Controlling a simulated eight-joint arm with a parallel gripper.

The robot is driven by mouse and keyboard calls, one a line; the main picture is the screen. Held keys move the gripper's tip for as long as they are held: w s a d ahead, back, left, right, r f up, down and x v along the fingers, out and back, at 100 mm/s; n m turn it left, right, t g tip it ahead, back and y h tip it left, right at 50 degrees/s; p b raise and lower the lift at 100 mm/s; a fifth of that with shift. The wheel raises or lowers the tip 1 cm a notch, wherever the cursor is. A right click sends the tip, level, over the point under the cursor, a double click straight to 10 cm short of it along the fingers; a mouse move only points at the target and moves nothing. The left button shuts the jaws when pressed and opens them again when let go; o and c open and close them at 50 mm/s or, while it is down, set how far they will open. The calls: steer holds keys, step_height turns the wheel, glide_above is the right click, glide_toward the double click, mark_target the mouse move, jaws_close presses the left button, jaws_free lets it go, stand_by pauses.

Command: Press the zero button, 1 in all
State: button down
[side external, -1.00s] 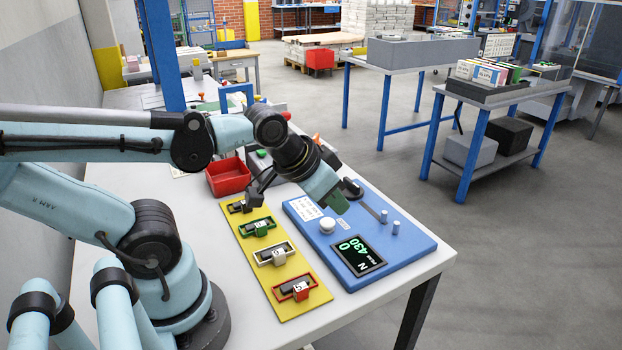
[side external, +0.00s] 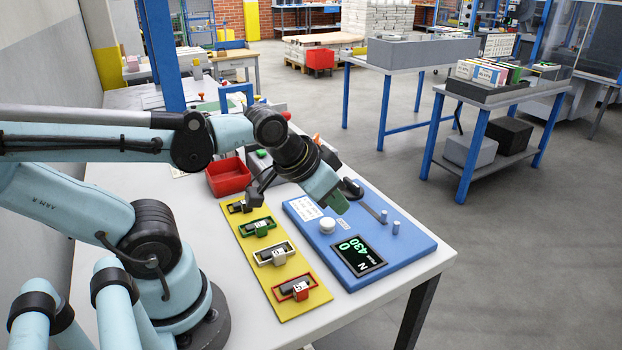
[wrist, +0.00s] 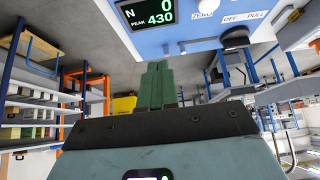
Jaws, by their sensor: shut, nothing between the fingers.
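A blue panel (side external: 415,243) lies on the white table in the side external view. It carries a round white button (side external: 327,226) beside a small white label (side external: 343,224). The dark display (side external: 359,255) on it reads 0 N and peak 430. My gripper (side external: 338,203) is shut and empty, with its green fingers pointing down over the panel, just behind the white button and apart from it. In the wrist view my shut green fingers (wrist: 158,68) show below the display (wrist: 148,14), and the ZERO label (wrist: 203,14) is at the top edge.
A black knob (wrist: 235,37) sits by the OFF PULL label on the panel. Two short blue posts (side external: 390,220) stand on the panel's right part. A yellow board (side external: 272,262) with several coloured holders lies to the left. A red bin (side external: 228,177) stands behind it.

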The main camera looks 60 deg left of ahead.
mark_target(324, 223)
steer(key=w+a+n+t+y, duration=0.1)
steer(key=w+a+n+y, duration=0.1)
steer(key=a+n, duration=0.6)
steer(key=w+n, duration=0.1)
steer(key=n, duration=0.2)
steer(key=shift+a+r+t, duration=0.25)
steer(key=shift+r+t, duration=0.15)
steer(key=shift+f, duration=0.1)
steer(key=shift+f, duration=4.3)
steer(key=shift+f, duration=0.1)
steer(key=shift+f, duration=0.35)
steer(key=shift+r, duration=0.45)
